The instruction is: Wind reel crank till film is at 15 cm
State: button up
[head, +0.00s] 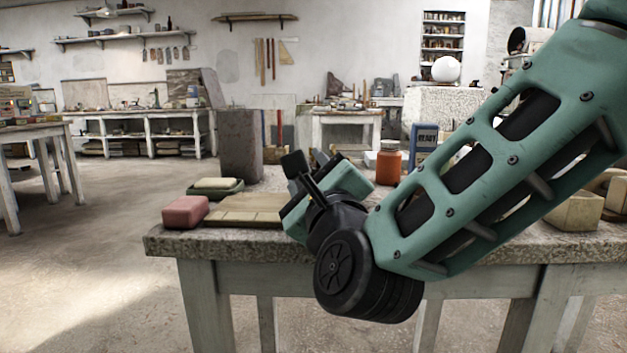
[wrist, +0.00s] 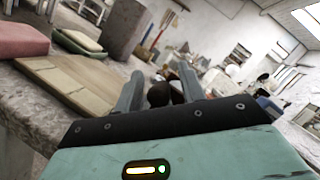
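My gripper (head: 330,160) reaches over the stone-topped table in the head view, with its back toward the camera. In the wrist view my gripper (wrist: 160,78) shows two grey fingers standing apart. A dark rounded thing (wrist: 158,94) shows between them, with a gap beside it. I cannot tell whether it is the crank's knob or how far beyond the fingers it lies. The reel and the film cannot be made out in either view; my gripper and arm cover part of the table.
On the table (head: 165,240) are a pink block (head: 186,211), a wooden board (head: 245,208), a green-and-cream stack (head: 215,187), a tall grey block (head: 240,145), an orange jar (head: 389,163) and a blue box (head: 424,143). Open floor lies to the left.

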jog(key=b+v, duration=0.6)
jog(key=v, duration=1.1)
jog(key=shift+s, duration=0.15)
